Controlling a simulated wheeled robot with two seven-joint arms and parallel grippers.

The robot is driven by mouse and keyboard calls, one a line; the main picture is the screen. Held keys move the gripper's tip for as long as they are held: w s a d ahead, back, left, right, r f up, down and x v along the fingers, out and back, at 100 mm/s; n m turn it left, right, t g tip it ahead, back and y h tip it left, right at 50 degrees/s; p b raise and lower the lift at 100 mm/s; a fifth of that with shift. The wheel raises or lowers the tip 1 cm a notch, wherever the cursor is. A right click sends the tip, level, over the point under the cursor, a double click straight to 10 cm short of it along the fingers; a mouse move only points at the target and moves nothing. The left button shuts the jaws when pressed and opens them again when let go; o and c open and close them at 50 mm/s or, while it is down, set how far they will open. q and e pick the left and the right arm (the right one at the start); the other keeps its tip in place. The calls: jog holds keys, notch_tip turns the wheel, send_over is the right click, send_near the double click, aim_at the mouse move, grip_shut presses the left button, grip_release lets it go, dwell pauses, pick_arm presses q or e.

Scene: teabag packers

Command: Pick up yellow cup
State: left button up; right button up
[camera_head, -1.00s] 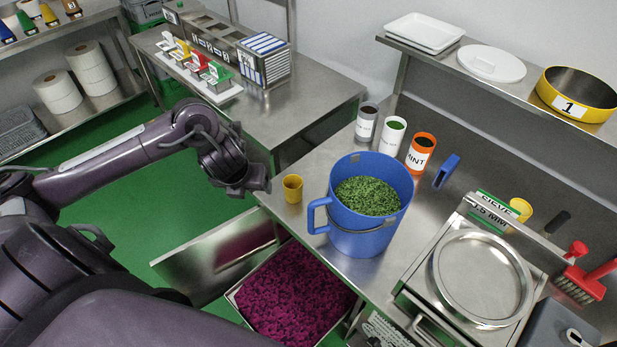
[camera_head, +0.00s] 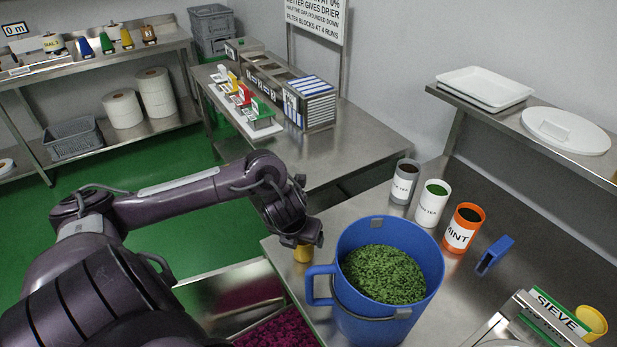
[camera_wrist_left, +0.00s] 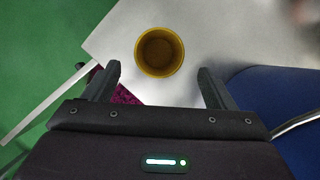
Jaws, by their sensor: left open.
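A small yellow cup (camera_head: 303,253) stands at the left corner of the steel table, left of the blue jug. My left gripper (camera_head: 308,236) is just above it and hides its upper part. In the left wrist view the cup (camera_wrist_left: 160,50) is seen from above, its round mouth centred just ahead of my open left gripper (camera_wrist_left: 159,72). The fingers are apart, one to each side, and nothing is held. A second yellow cup (camera_head: 592,319) is at the right edge, beside the sieve. My right gripper is not in view.
The blue jug (camera_head: 340,318) with green leaves stands close to the right of the cup. A bin of magenta material (camera_head: 275,332) is below the table edge.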

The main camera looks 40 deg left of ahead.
pick_arm(q)
jog(key=x, duration=0.6)
jog(key=shift+w+a+f, duration=0.15)
jog(key=shift+w+a, duration=0.1)
jog(key=shift+w, duration=0.05)
jog(key=shift+s, duration=0.1)
jog(key=c, duration=1.1)
